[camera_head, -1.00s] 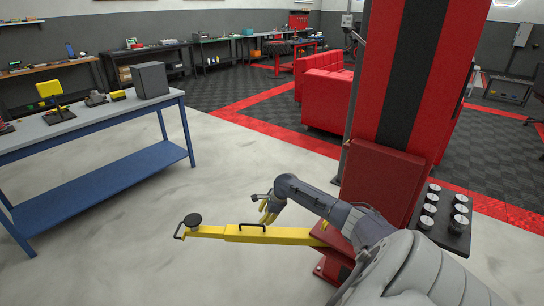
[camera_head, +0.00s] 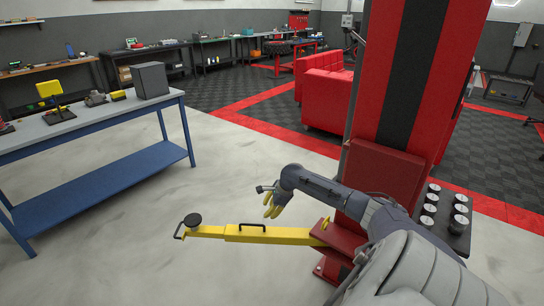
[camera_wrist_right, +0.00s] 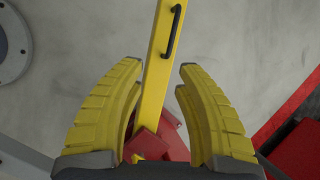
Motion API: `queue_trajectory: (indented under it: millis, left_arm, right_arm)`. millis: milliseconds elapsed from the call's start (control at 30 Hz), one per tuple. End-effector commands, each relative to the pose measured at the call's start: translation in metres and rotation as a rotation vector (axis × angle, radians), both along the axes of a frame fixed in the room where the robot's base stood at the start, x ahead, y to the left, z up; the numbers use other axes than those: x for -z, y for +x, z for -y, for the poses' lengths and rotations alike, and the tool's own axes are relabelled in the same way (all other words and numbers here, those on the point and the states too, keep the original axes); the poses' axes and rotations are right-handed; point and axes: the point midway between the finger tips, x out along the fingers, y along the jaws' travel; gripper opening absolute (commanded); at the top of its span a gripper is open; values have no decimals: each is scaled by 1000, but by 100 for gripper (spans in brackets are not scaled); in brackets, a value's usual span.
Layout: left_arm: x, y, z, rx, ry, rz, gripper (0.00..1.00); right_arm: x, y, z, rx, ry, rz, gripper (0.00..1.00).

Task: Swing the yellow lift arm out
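The yellow lift arm (camera_head: 210,232) reaches left from the foot of the red lift post. It has a black handle (camera_head: 252,226) on top and a round black pad (camera_head: 193,220) near its far end. My right gripper (camera_head: 273,206) is above the arm, between the handle and the post. In the right wrist view the right gripper (camera_wrist_right: 159,68) is open, its yellow fingers apart on either side of the yellow arm (camera_wrist_right: 158,62). The handle (camera_wrist_right: 172,32) lies ahead of the fingertips. The fingers do not appear to touch the arm. My left gripper is not in view.
The red and black lift post (camera_head: 400,90) stands at right, beside a tray of round pads (camera_head: 442,215). A blue workbench (camera_head: 110,175) stands at left. The grey floor (camera_head: 250,170) between the bench and the lift arm is clear.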

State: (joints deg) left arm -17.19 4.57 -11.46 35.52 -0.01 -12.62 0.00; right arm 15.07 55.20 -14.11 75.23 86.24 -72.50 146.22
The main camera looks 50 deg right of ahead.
Motion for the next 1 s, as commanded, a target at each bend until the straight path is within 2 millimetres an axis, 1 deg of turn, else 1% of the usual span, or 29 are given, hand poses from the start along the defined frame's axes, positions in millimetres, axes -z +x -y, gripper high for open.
queue_trajectory:
  millis: [300,500,1000]
  left_arm:
    - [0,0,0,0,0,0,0]
    - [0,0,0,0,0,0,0]
    - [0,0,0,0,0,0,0]
  right_arm:
    - [-17,-8,3,1,-2,1,34]
    - [-24,-11,3,-1,-1,1,34]
    - [-27,-12,3,1,-1,0,34]
